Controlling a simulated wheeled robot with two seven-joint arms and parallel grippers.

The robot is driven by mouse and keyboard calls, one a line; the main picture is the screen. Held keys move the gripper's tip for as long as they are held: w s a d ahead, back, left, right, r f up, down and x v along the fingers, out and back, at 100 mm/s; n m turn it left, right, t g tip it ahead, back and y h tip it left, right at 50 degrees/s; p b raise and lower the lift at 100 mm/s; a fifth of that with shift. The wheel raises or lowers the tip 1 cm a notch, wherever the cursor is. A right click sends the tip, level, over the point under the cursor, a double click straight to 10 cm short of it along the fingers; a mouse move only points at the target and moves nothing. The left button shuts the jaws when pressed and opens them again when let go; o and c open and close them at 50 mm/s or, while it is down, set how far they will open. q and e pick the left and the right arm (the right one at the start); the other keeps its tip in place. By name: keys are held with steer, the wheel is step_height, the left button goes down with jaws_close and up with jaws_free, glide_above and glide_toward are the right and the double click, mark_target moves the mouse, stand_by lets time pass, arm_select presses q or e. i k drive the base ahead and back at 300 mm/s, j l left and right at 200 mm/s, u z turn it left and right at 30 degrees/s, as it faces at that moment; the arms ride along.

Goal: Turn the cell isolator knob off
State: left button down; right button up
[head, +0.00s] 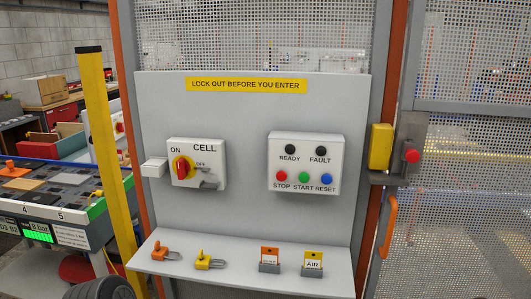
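The cell isolator is a white box (205,158) marked CELL on the left half of the grey panel. Its red knob (182,169) sits on a yellow disc. The knob's handle looks roughly upright, nearer the ON mark than the OFF mark at its right. Neither of my grippers can be made out in the head view, and nothing touches the knob.
A button box (304,163) is at the panel's right. Padlocks (203,260) and tags (313,260) lie on the shelf (235,279) below. A yellow post (103,150) and a bench (60,205) stand left. A mesh gate with an orange handle (388,226) is right.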

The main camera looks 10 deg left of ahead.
mark_target(184, 167)
steer(key=u, duration=1.4)
steer(key=i+j+u, duration=0.15)
steer(key=u, duration=0.15)
steer(key=i+j, duration=0.2)
